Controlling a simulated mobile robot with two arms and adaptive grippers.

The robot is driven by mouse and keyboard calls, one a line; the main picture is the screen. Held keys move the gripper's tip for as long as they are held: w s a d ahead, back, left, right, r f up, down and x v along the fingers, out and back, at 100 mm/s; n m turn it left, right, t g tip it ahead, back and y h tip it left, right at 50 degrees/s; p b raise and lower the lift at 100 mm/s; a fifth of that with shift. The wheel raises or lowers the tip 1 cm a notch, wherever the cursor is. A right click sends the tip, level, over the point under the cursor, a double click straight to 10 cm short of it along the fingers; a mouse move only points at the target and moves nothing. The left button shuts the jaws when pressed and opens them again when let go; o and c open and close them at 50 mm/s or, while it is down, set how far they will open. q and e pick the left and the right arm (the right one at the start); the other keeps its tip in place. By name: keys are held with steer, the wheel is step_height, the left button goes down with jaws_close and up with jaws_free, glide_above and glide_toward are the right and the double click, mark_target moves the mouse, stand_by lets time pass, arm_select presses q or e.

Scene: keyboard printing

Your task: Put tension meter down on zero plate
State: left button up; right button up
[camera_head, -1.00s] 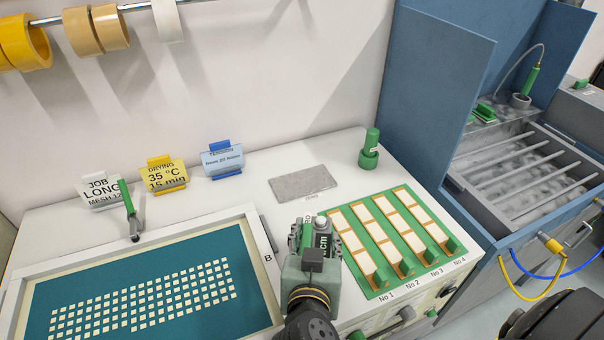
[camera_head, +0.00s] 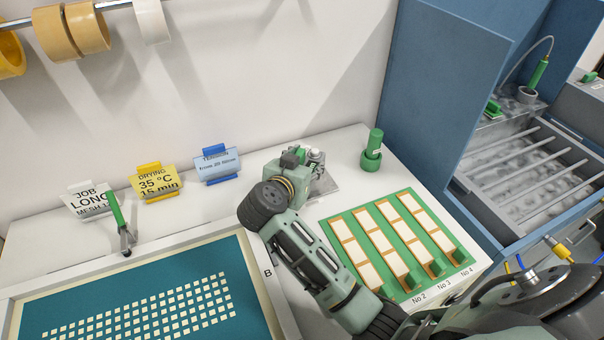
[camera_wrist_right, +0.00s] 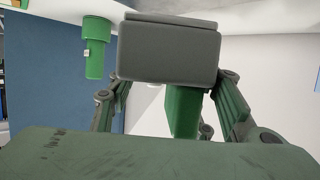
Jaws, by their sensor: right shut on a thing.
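My right gripper (camera_head: 298,158) is over the grey zero plate (camera_head: 327,187) at the back of the white bench, shut on the tension meter (camera_head: 317,157). Only the meter's grey metal side shows past the gripper in the head view; its underside is hidden, so I cannot tell whether it touches the plate. Most of the plate is covered by my gripper and arm. In the right wrist view, a green grip (camera_wrist_right: 182,110) of the meter shows between the fingers. My left gripper is not in view.
A green cylinder in a holder (camera_head: 371,150) stands right of the plate. A green rack with white strips (camera_head: 395,240) is in front. Three sign cards, including the blue tension card (camera_head: 217,166), stand to the left. A framed teal screen (camera_head: 150,285) lies front left.

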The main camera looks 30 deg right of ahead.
steer(key=shift+w+f, duration=0.25)
steer(key=shift+w, duration=0.25)
steer(key=shift+w+f, duration=0.25)
steer(key=shift+w, duration=0.25)
step_height(320, 180, down, 3)
steer(key=shift+f, duration=0.15)
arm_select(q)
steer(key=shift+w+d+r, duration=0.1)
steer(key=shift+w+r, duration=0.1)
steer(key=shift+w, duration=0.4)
arm_select(e)
steer(key=shift+f, duration=0.4)
steer(key=o, duration=1.5)
steer(key=shift+f, duration=0.1)
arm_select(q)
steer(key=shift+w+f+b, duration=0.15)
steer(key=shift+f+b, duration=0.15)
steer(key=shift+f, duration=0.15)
arm_select(e)
steer(key=v, duration=1.2)
